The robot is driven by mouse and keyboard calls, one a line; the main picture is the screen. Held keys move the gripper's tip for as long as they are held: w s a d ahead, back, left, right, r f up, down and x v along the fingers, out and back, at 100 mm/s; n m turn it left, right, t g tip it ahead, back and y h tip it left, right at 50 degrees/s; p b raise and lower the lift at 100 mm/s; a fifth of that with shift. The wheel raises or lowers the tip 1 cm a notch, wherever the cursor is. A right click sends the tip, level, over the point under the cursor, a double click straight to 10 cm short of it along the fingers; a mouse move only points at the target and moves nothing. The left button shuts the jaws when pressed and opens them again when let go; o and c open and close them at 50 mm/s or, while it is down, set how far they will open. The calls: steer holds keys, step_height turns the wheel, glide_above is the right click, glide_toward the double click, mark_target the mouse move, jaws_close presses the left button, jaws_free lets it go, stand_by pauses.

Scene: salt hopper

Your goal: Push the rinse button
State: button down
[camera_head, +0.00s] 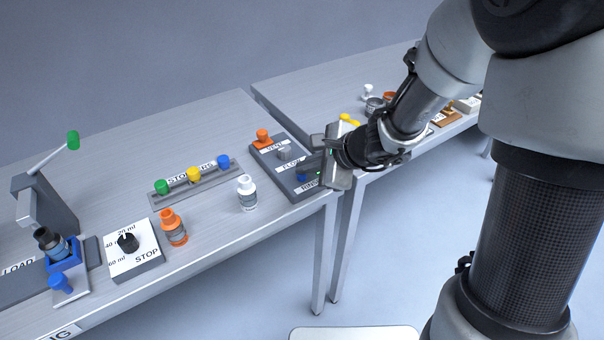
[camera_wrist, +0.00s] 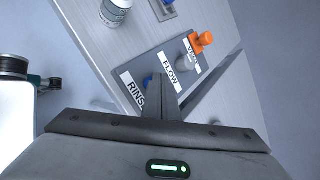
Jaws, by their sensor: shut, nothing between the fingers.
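The dark grey control panel (camera_head: 283,170) lies near the right end of the left table. Its labels read RINSE, FLOW and one at the far end that I cannot read surely. The blue rinse button (camera_head: 302,178) is at the near end, beside the RINSE label (camera_wrist: 136,92). My gripper (camera_head: 312,171) is shut and empty, its fingers reaching over the near part of the panel. In the wrist view the closed fingers (camera_wrist: 158,82) partly hide the blue button (camera_wrist: 148,79). I cannot tell whether they touch it.
An orange knob (camera_head: 263,136) and a grey knob (camera_head: 282,152) stand farther along the panel. A white bottle (camera_head: 246,192) and an orange bottle (camera_head: 173,228) stand to the left. A second table (camera_head: 300,95) carries several small items. A gap separates the tables.

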mark_target(306, 181)
steer(key=shift+f+b, duration=0.3)
steer(key=shift+f, duration=0.05)
steer(key=shift+r, duration=0.45)
steer(key=shift+r+p, duration=0.1)
steer(key=shift+p, duration=0.25)
step_height(306, 181, up, 6)
steer(key=p, duration=0.4)
steer(key=shift+p, duration=0.35)
stand_by(1.4)
